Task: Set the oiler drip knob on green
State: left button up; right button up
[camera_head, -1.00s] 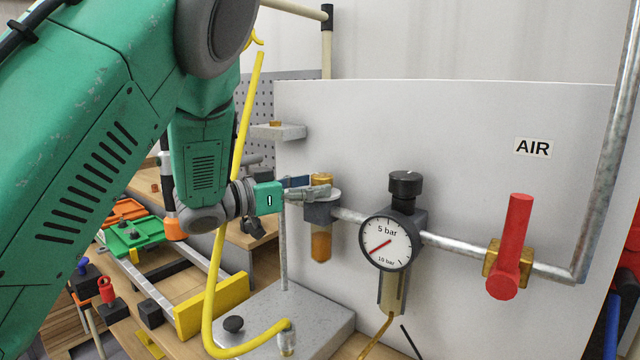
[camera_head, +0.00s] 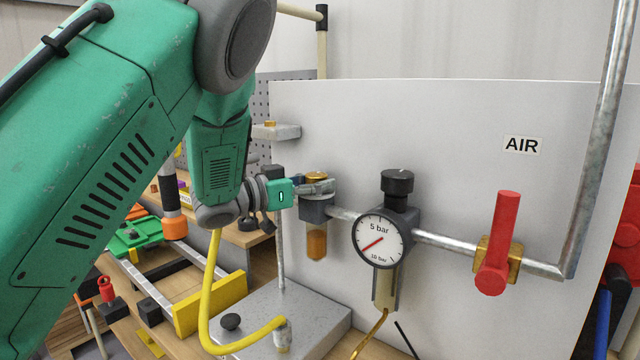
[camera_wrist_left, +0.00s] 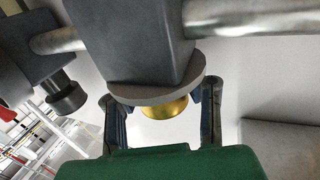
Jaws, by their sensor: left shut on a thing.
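The oiler, a dark block with an amber bowl (camera_head: 316,244), sits on the pipe at the left of the white panel. Its brass drip knob (camera_head: 316,175) is on top, above a pale grey round plate. My left gripper (camera_head: 322,187) is at the knob from the left, shut on it. In the left wrist view the brass knob (camera_wrist_left: 166,108) sits between the two fingers, below the grey plate (camera_wrist_left: 160,88). No green mark is visible on the plate, so the knob's setting cannot be told. My right gripper is out of view.
Right of the oiler are a regulator with a black knob (camera_head: 397,186), a pressure gauge (camera_head: 379,239) and a red valve handle (camera_head: 499,240). A yellow hose (camera_head: 208,290) hangs in front of a grey metal block (camera_head: 262,310). A small shelf (camera_head: 275,131) juts out behind the gripper.

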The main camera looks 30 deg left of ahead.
pick_arm(q)
jog(key=shift+a+r, duration=0.15)
jog(key=m+g+h+p, duration=0.1)
jog(key=m+h+p, duration=0.1)
jog(key=m+g+h+p, duration=0.1)
jog(key=h, duration=0.1)
jog(key=shift+r+g, duration=0.25)
jog(key=shift+g, duration=0.05)
jog(key=shift+f+m+g+h+p, duration=0.1)
jog(key=shift+m+g+h+p, duration=0.6)
jog(key=shift+g+h, duration=0.1)
jog(key=shift+m, duration=0.3)
jog(key=o, duration=1.2)
jog(key=shift+s, duration=0.1)
jog(key=shift+o, duration=0.2)
jog(key=shift+s+a+f, duration=0.1)
jog(key=shift+a+f, duration=0.1)
jog(key=shift+d, duration=0.15)
